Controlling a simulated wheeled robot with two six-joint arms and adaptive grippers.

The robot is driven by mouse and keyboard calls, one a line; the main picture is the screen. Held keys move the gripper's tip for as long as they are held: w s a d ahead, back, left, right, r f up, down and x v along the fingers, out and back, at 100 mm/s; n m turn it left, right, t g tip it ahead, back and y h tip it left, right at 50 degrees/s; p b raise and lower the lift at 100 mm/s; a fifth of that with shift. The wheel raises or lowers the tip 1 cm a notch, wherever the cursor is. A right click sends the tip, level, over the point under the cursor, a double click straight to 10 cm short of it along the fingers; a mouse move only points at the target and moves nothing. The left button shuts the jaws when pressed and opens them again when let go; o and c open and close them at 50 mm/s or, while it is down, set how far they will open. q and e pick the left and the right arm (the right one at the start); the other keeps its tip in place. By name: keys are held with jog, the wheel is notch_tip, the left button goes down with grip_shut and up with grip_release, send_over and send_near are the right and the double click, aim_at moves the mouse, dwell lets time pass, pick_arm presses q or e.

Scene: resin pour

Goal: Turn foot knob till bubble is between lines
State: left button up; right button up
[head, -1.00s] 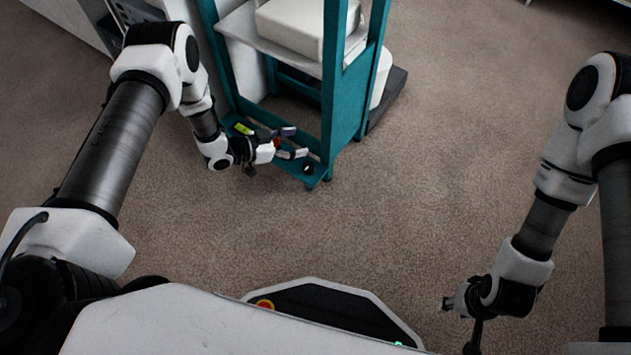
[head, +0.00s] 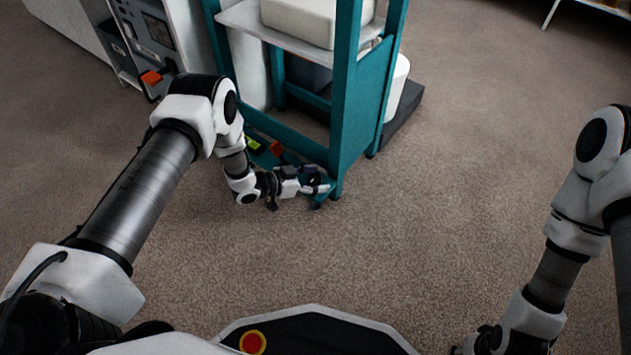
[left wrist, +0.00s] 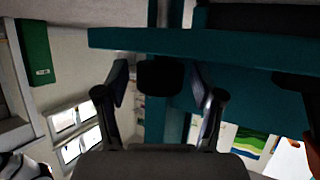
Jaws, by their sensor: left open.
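The teal frame (head: 345,95) has a low front bar with a small yellow-green piece (head: 253,143), which looks like the bubble level, and a red-orange part (head: 276,148). The bubble and lines are too small to read. My left gripper (head: 318,186) is open at the frame's near right foot. In the left wrist view, a dark knob (left wrist: 160,76) sits between the open fingers (left wrist: 158,98), below the teal bar (left wrist: 230,45). I cannot tell whether the fingers touch it. My right arm's end is at the bottom right edge, its fingers not clear.
A shelf (head: 280,40) in the frame carries a white block (head: 300,20). A dark base with a white cylinder (head: 398,85) is behind it. A grey cabinet (head: 150,35) stands at the left. The carpet (head: 450,180) to the right is clear.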

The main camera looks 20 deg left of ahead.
pick_arm(q)
jog(key=c, duration=1.2)
jog(key=shift+o, duration=0.2)
jog(key=shift+r, duration=0.1)
jog(key=n+y+p, duration=0.1)
jog(key=n+t+y+p, duration=0.1)
jog(key=shift+s+r+t+p, duration=0.1)
jog(key=shift+r+t+p, duration=0.1)
jog(key=shift+t+p, duration=0.15)
jog(key=n+t+y+p, duration=0.1)
jog(key=n+y+p, duration=0.2)
jog(key=shift+n+t+y, duration=0.3)
jog(key=shift+t+y, duration=0.05)
jog(key=shift+y, duration=0.05)
jog(key=n+y+p, duration=0.1)
jog(key=n+y, duration=0.1)
jog(key=y, duration=0.1)
jog(key=shift+f+n+t, duration=0.15)
jog(key=shift+n+t, duration=0.25)
jog(key=shift+a+f+n+y+p, duration=0.1)
jog(key=shift+n+y+p, duration=0.25)
jog(key=shift+n+y, duration=1.55)
